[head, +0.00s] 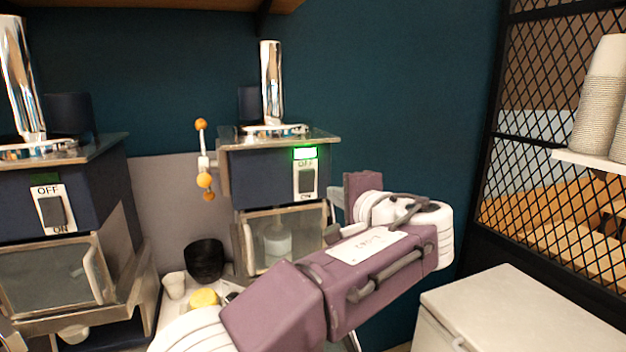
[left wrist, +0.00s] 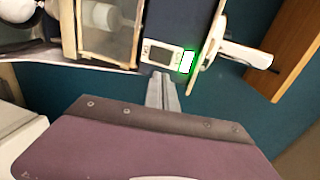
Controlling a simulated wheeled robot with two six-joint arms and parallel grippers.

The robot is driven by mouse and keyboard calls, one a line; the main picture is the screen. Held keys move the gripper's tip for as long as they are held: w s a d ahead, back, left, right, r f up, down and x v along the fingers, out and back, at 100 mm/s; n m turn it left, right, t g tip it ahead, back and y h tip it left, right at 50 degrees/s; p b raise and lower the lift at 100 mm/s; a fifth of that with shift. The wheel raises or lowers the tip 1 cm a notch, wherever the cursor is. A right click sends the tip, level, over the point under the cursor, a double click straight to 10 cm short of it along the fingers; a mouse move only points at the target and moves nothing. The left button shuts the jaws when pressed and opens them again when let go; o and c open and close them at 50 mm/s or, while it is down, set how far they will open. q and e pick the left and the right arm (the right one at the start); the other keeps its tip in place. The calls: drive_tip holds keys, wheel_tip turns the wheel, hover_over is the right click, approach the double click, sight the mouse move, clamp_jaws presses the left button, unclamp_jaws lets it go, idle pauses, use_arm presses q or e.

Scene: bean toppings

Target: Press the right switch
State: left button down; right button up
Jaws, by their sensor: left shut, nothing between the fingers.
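The right switch (head: 306,180) is a dark rocker on a white OFF/ON plate on the front of the right machine (head: 262,178). A green light (head: 305,153) glows above it. In the left wrist view the switch (left wrist: 160,54) and the lit green light (left wrist: 187,62) lie just beyond my fingertips. My left gripper (left wrist: 161,76) is shut and empty, its tips close to the switch plate; I cannot tell whether they touch it. In the head view my purple wrist hides much of the gripper. My right gripper is not in view.
A similar machine (head: 68,185) on the left has its own OFF/ON switch (head: 53,210) and an unlit indicator. A black bowl (head: 205,260), a white cup (head: 174,285) and a yellow item (head: 204,298) sit between them. A pale chest (head: 510,310) stands at the lower right.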

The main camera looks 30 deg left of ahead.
sight(308, 178)
use_arm(q)
drive_tip(key=p+x, duration=0.2)
drive_tip(key=x, duration=0.2)
drive_tip(key=r+p+x, duration=0.1)
drive_tip(key=p+x, duration=0.1)
drive_tip(key=x, duration=0.2)
drive_tip(key=p+x, duration=0.2)
drive_tip(key=x, duration=0.3)
drive_tip(key=shift+a+r, duration=0.15)
drive_tip(key=shift+r, duration=0.05)
drive_tip(key=shift+w+a+f, duration=0.1)
drive_tip(key=shift+w, duration=0.05)
drive_tip(key=p, duration=0.2)
drive_tip(key=r+p, duration=0.1)
drive_tip(key=shift+w+a+r+g+h+p, duration=0.25)
drive_tip(key=shift+a+g+h+p, duration=0.05)
drive_tip(key=shift+g+p, duration=0.1)
drive_tip(key=shift+f+b, duration=0.6)
drive_tip(key=shift+b, duration=0.1)
